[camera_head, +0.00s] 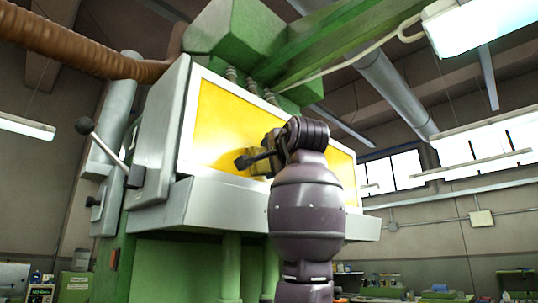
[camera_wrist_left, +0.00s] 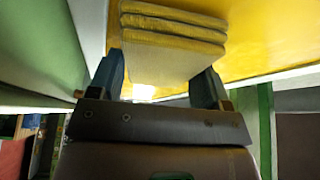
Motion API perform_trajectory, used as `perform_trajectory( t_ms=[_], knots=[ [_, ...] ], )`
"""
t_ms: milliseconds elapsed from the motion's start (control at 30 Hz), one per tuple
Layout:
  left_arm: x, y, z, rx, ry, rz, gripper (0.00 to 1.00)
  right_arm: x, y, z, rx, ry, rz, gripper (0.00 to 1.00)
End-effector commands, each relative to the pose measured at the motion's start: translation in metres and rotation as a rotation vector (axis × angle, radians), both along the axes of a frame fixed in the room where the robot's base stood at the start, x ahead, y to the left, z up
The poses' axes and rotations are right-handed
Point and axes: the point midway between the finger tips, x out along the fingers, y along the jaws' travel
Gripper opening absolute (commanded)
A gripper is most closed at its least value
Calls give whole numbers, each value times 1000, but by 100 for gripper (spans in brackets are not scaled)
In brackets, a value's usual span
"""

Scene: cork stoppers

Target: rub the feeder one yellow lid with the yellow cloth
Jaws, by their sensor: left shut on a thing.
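The yellow lid (camera_head: 222,120) is a broad, glossy yellow panel in a pale frame on the front of the green machine. My left arm rises in front of it, and my left gripper (camera_head: 257,160) is at the panel's lower middle. In the left wrist view my left gripper (camera_wrist_left: 160,85) is shut on the folded yellow cloth (camera_wrist_left: 168,62), a thick, layered pad between its two fingers. The lid (camera_wrist_left: 270,35) fills the area behind the cloth there. The cloth is at or very near the lid; I cannot tell whether they touch. My right gripper is not in view.
A grey ledge (camera_head: 215,200) juts out below the lid. A lever with a dark knob (camera_head: 84,125) sticks out at the left of the housing. A brown ribbed hose (camera_head: 75,48) runs in at upper left. Open room lies to the right.

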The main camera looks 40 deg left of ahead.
Motion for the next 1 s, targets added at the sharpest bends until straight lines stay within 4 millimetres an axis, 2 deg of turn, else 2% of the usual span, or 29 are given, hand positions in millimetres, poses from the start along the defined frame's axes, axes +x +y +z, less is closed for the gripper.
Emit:
perform_trajectory(
  t_ms=[433,767,1000],
  knots=[
    [30,-3,1,-1,3,0,42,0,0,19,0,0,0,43],
    [41,-5,1,0,1,0,42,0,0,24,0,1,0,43],
    [58,-5,1,-1,3,1,42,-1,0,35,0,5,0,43]
  ],
)
